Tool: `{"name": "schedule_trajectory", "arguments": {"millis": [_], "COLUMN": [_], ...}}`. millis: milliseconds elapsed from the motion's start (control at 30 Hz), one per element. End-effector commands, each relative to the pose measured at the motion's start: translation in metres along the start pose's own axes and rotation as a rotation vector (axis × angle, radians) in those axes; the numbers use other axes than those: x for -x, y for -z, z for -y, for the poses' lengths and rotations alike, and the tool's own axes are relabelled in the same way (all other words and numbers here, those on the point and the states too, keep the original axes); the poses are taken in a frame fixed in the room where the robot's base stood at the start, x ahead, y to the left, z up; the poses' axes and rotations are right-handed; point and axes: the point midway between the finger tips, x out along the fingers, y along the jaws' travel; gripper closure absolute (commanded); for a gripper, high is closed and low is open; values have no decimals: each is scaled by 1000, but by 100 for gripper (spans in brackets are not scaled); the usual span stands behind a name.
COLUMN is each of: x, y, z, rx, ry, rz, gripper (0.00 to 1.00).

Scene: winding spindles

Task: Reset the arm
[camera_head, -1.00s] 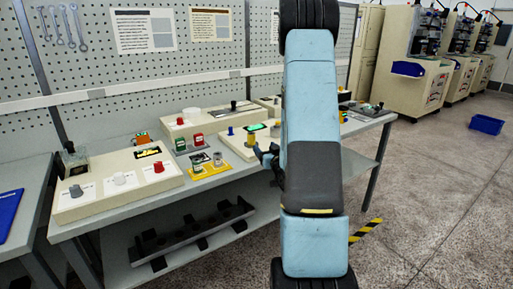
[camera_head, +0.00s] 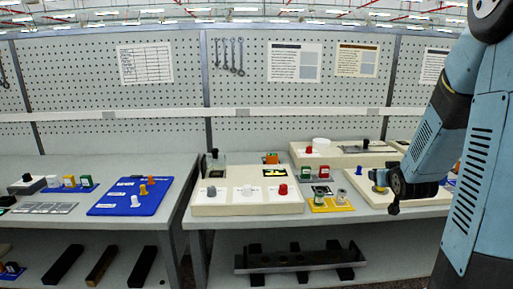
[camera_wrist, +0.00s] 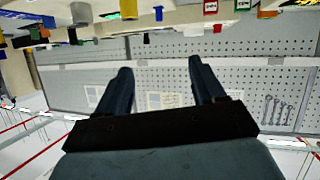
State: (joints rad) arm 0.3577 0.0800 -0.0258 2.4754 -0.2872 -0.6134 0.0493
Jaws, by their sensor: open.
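My gripper (camera_head: 394,204) hangs at the end of my blue arm at the right of the head view, by the front edge of the right bench. In the wrist view my gripper (camera_wrist: 160,75) has its two dark fingers spread apart with nothing between them. That view is upside down, with the pegboard (camera_wrist: 235,95) behind the fingers and bench items along its top. My arm hides part of the right bench.
The right bench (camera_head: 345,220) bears a cream box with knobs (camera_head: 247,208), a yellow tray (camera_head: 331,205) and other small items. The left bench bears a blue board (camera_head: 115,208) with knobs. Dark bars lie on the lower shelves. Wrenches (camera_head: 229,56) hang on the pegboard.

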Motion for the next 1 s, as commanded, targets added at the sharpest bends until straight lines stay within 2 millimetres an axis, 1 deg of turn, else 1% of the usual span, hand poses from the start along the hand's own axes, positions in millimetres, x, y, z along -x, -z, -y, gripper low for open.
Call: {"name": "schedule_trajectory", "arguments": {"millis": [33, 233, 367, 500, 567, 767, 1000], "x": [11, 53, 86, 124, 141, 204, 281], "y": [8, 23, 28, 30, 30, 24, 8], "z": [6, 27, 42, 57, 63, 83, 103], "rx": [5, 8, 8, 6, 5, 4, 10], "ry": [1, 3, 12, 29, 38, 78, 145], "rz": [19, 132, 207, 287, 322, 437, 576], "gripper": [31, 31, 31, 31, 31, 31, 31]}}
